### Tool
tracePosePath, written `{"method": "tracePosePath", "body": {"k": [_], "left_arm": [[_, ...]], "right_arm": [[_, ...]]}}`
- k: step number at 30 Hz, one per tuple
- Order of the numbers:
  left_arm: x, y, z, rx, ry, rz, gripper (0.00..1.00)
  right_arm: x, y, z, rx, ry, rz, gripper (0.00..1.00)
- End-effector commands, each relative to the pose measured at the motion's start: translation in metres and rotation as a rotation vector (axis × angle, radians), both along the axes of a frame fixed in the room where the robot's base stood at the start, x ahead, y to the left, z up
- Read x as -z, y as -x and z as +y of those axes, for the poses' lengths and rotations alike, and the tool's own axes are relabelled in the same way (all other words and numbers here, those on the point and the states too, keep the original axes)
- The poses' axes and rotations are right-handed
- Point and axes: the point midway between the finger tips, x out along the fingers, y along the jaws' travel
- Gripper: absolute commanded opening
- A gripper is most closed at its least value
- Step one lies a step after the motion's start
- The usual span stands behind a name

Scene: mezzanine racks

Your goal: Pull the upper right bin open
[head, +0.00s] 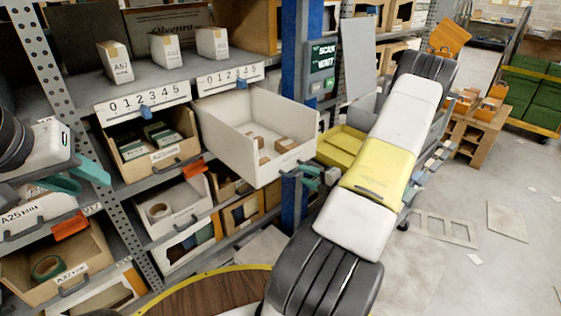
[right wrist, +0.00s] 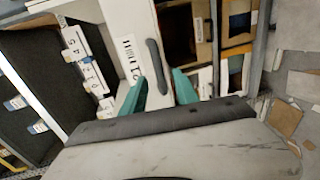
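The upper right bin (head: 238,152) is white and juts well out of its rack bay, past the bins beside it. Several small brown boxes lie inside. My right gripper (head: 313,174) is at its front. In the right wrist view, the bin's dark handle (right wrist: 156,66) lies between the teal fingers of the right gripper (right wrist: 160,76). These fingers are apart, with gaps visible beside the handle. My left gripper (head: 77,176) is open and empty at the left, in front of the rack's lower-left bins.
A bin with dark boxes (head: 150,152) sits left of the open bin. Lower bins (head: 172,205) are below. A blue post (head: 292,60) stands behind. A yellow tote (head: 340,147) is to the right. A round wooden top (head: 215,297) is at the bottom.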

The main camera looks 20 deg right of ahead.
Motion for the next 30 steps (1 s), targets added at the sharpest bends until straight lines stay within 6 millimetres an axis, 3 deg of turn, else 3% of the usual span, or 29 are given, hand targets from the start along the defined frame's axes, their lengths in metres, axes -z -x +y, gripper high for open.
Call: {"method": "tracePosePath", "body": {"k": [7,22,26,30], "left_arm": [[0.000,0.000,0.000,0.000,0.000,0.000,0.36],[0.000,0.000,0.000,0.000,0.000,0.000,0.36],[0.000,0.000,0.000,0.000,0.000,0.000,0.36],[0.000,0.000,0.000,0.000,0.000,0.000,0.36]], "right_arm": [[-0.006,0.025,-0.009,0.001,0.000,0.000,0.36],[-0.006,0.026,-0.010,0.000,0.000,0.001,0.36],[-0.014,0.016,-0.010,0.009,0.010,0.035,0.36],[-0.040,-0.012,-0.013,0.081,0.019,0.158,0.36]]}}
